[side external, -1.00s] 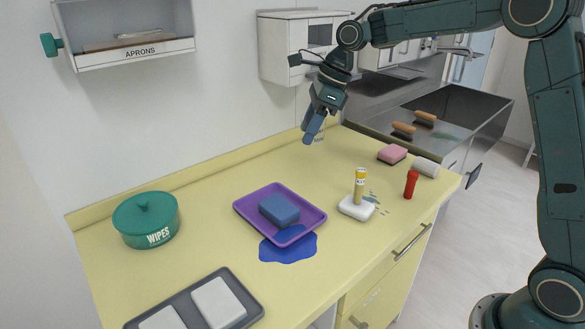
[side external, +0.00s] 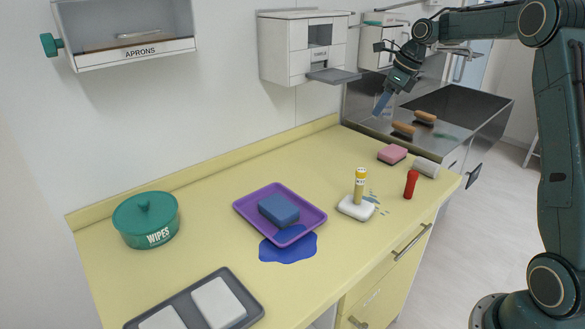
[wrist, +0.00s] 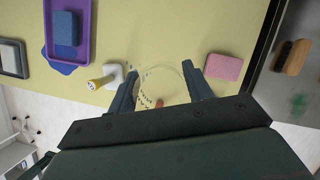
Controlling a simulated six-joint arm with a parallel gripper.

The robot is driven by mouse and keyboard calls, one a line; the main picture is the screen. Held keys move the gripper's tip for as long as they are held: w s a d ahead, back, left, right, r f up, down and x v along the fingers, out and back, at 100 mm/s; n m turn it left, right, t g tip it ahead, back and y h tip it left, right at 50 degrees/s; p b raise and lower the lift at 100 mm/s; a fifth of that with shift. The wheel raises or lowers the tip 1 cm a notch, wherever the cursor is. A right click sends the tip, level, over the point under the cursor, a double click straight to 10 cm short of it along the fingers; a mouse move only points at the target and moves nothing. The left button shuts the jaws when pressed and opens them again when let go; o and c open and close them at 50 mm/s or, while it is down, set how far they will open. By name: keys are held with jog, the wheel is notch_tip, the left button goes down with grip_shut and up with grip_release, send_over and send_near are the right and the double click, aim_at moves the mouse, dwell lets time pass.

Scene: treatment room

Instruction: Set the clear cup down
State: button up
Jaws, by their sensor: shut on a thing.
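The clear cup (wrist: 166,84) shows in the wrist view as a faint see-through round outline with small dark marks, between the two fingers. My gripper (wrist: 158,86) is shut on it. In the side view my gripper (side external: 382,104) points down and left, in the air above the far right end of the counter, near the steel sink area. The cup is too faint to make out in the side view.
The yellow counter (side external: 210,185) holds a purple tray (side external: 316,221) with a blue sponge, a yellow bottle (side external: 360,184) on a white block, a red bottle (side external: 411,184), a pink sponge (side external: 392,153) and a white roll (side external: 426,168). The counter's back middle is clear.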

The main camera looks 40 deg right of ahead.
jog(key=shift+f, duration=0.15)
notch_tip(320, 180, down, 20)
jog(key=shift+r, duration=0.15)
dwell(0.9)
jog(key=o, duration=1)
jog(key=v, duration=1.2)
jog(key=shift+s, duration=0.1)
jog(key=shift+a, duration=0.1)
